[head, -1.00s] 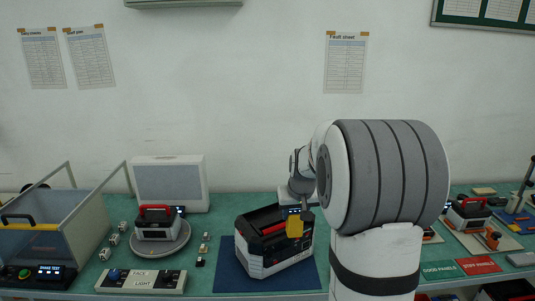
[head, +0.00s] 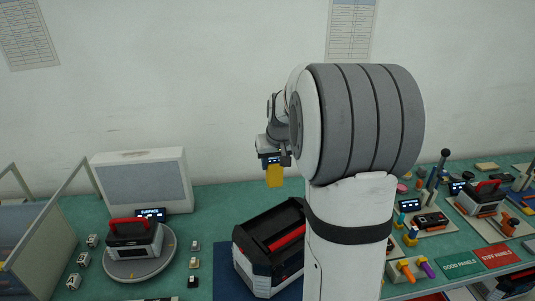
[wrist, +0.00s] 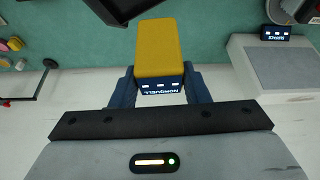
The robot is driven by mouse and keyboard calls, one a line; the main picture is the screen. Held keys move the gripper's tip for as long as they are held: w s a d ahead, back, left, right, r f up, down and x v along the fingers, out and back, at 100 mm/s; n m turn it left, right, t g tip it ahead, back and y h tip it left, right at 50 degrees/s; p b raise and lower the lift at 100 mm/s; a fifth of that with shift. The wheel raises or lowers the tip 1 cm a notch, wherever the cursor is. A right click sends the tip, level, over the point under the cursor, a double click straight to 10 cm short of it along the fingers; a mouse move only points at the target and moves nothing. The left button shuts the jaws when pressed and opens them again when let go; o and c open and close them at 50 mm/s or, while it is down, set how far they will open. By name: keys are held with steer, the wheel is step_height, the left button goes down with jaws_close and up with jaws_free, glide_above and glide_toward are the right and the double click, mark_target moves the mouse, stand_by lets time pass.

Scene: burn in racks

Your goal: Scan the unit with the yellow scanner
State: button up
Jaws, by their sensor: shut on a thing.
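My gripper (head: 271,163) is shut on the yellow scanner (head: 275,177), held in the air above the bench. In the wrist view the scanner (wrist: 160,48) sits between the blue fingers, with a small lit display on its near end. A unit with a red handle (head: 134,240) stands on a round grey turntable (head: 165,264) at left. A larger black and white case with a red bar (head: 268,247) stands on a blue mat (head: 229,285), below and near the scanner. The scanner touches neither. I cannot tell which is the unit meant.
A pale grey panel box (head: 140,180) stands behind the turntable. A clear-walled bin (head: 50,230) is at far left. Small blocks lie around the turntable. At right are another red-handled unit (head: 482,199), tools, and green and red panel mats (head: 458,264).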

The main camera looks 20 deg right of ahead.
mark_target(275, 186)
steer(key=shift+f+b, duration=3.05)
steer(key=shift+f, duration=1.95)
steer(key=shift+r+p, duration=2.5)
steer(key=shift+r, duration=1.6)
steer(key=shift+f, duration=0.1)
